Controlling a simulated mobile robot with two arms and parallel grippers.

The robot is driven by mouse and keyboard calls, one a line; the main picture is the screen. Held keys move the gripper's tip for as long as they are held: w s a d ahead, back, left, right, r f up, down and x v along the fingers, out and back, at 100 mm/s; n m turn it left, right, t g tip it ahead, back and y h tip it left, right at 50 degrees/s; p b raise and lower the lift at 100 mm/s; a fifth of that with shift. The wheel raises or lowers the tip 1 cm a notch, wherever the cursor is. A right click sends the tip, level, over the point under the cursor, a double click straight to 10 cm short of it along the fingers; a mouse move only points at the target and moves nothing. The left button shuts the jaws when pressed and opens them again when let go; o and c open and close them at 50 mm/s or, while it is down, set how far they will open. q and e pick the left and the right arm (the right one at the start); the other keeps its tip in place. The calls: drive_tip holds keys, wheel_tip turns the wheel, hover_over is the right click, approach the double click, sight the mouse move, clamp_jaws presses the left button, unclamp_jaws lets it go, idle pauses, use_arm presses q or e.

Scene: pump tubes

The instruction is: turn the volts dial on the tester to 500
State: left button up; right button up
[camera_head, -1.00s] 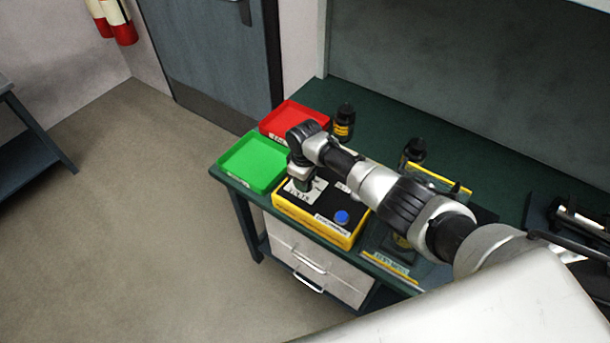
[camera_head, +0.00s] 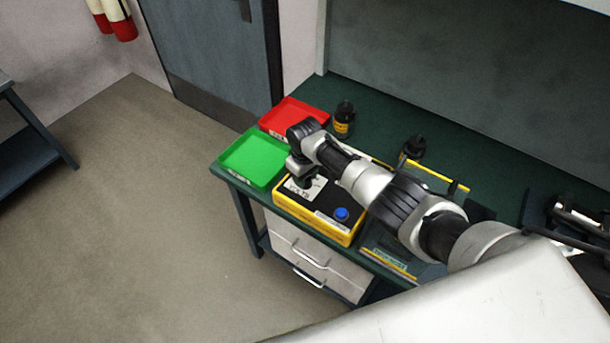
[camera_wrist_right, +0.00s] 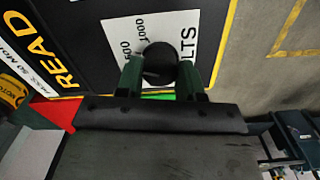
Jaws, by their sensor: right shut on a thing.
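The tester (camera_head: 317,208) is a black-topped yellow box at the front edge of the green bench, with a blue button (camera_head: 342,214) on its top. Its white volts label (camera_wrist_right: 128,40) shows in the right wrist view, with "1000" readable and part of "VOLTS". The round black volts dial (camera_wrist_right: 159,60) sits between the two green fingers of my right gripper (camera_wrist_right: 160,74), which is shut on it. In the head view my right gripper (camera_head: 302,178) is above the tester's left part. My left gripper is not in view.
A green tray (camera_head: 226,166) and a red tray (camera_head: 313,108) stand left of and behind the tester. A black and yellow bottle-like item (camera_head: 343,120) stands behind, another (camera_head: 413,149) to the right. A yellow-edged fixture (camera_head: 384,266) lies right of the tester.

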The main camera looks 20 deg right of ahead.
drive_tip(key=o, duration=0.9)
drive_tip(key=shift+r, duration=0.65)
wheel_tip(320, 180, up, 10)
drive_tip(key=shift+f+b, duration=0.2)
drive_tip(key=shift+b, duration=0.15)
